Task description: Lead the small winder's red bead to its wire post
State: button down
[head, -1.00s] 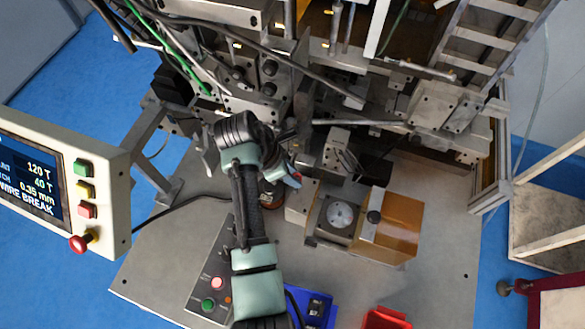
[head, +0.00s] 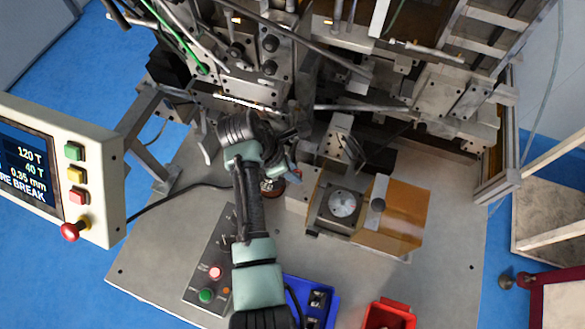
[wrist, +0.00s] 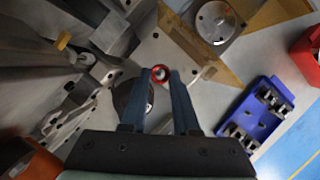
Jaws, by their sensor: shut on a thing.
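The red bead (wrist: 160,73) shows as a small red ring between my fingertips in the wrist view. My gripper (wrist: 158,78) is shut on it. In the head view my gripper (head: 293,168) hangs just left of the small winder (head: 325,214), which has a round silver disc (head: 343,204) and an amber cover (head: 397,215). The disc also shows in the wrist view (wrist: 216,20), beyond and right of the bead. In the head view the bead is too small to make out surely. I cannot pick out the wire post or the wire with certainty.
A blue tray (head: 331,291) with metal parts and a red bin (head: 389,314) stand at the front. A button panel (head: 212,265) lies left of my arm. A reddish-brown spool (head: 272,188) sits beside my gripper. Machine blocks and rods crowd the back; the plate's right side is clear.

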jog(key=shift+f, duration=0.25)
jog(key=shift+f+b, duration=0.6)
jog(key=shift+f, duration=0.25)
jog(key=c, duration=0.6)
grip_release()
jog(key=shift+r, duration=0.1)
jog(key=v, duration=1.2)
jog(key=shift+s+a+r+b, duration=0.15)
jog(key=shift+a+r+b, duration=0.05)
jog(key=shift+r+b, duration=0.15)
